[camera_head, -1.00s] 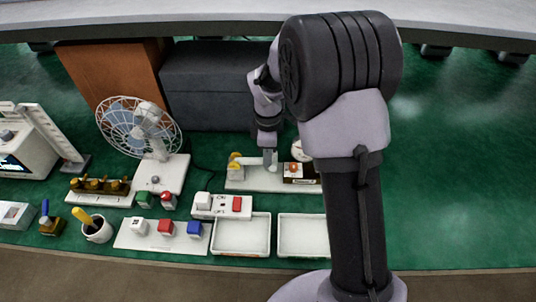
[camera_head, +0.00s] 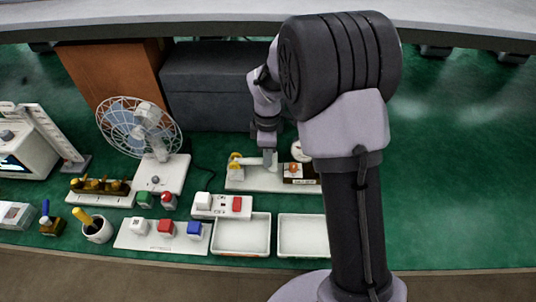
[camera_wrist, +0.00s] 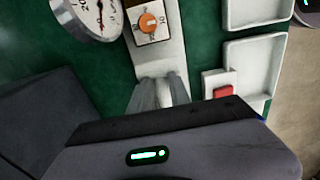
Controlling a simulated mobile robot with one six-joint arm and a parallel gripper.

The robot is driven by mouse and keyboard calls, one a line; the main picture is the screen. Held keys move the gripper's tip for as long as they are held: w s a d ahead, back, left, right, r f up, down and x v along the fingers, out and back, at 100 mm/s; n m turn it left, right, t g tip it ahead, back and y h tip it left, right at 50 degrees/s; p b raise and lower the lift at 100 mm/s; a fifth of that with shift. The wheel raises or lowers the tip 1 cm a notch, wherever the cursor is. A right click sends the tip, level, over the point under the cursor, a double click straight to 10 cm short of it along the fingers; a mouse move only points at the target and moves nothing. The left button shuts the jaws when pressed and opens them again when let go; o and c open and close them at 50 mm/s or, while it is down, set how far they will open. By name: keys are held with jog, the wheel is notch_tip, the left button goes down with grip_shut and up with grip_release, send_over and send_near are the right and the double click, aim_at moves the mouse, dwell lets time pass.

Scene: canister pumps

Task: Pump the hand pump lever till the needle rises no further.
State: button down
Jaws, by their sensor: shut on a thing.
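The hand pump unit has a white base (camera_head: 240,183) on the green surface, with a yellow part (camera_head: 235,160) at its left end. A round white gauge (camera_head: 299,151) stands at its right, partly behind my arm. In the wrist view, the gauge (camera_wrist: 92,16) is cut off by the top edge; its dark needle shows, but its reading is too small to tell. My gripper (camera_head: 269,160) is over the middle of the base, shut on the pump lever. Its fingers also show in the wrist view (camera_wrist: 160,93); the gripped part is mostly hidden between them.
A box with an orange knob (camera_head: 293,168) sits on the base, right of my gripper. A fan (camera_head: 140,125) stands to the left. A switch block (camera_head: 222,205) and two white trays (camera_head: 241,252) lie in front. Open green surface (camera_head: 460,190) lies to the right.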

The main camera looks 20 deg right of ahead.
aim_at(256, 159)
jog(key=r+p, duration=0.1)
jog(key=h+p, duration=0.1)
jog(key=p, duration=0.1)
jog(key=shift+a+r, duration=0.25)
jog(key=shift+r, duration=0.1)
jog(key=p, duration=0.1)
jog(key=r+h+p, duration=0.1)
jog(key=p, duration=0.1)
jog(key=shift+w+a+r+g+p, duration=0.1)
jog(key=shift+a+g+p, duration=0.2)
jog(key=shift+g, duration=0.1)
jog(key=h+p, duration=0.1)
jog(key=a+r+h+p, duration=0.1)
jog(key=p, duration=0.1)
jog(key=h+p, duration=0.1)
jog(key=p, duration=0.1)
jog(key=shift+w+a+r+g, duration=0.2)
jog(key=shift+w+r+g, duration=0.1)
jog(key=shift+g, duration=0.1)
jog(key=shift+w+a+r+g+h+p, duration=0.15)
jog(key=shift+a+h+p, duration=0.15)
jog(key=shift+p, duration=0.4)
jog(key=shift+a+r+g+h+p, duration=0.1)
jog(key=shift+a+g+h+p, duration=0.1)
jog(key=shift+h+p, duration=0.35)
jog(key=c, duration=1.2)
grip_release()
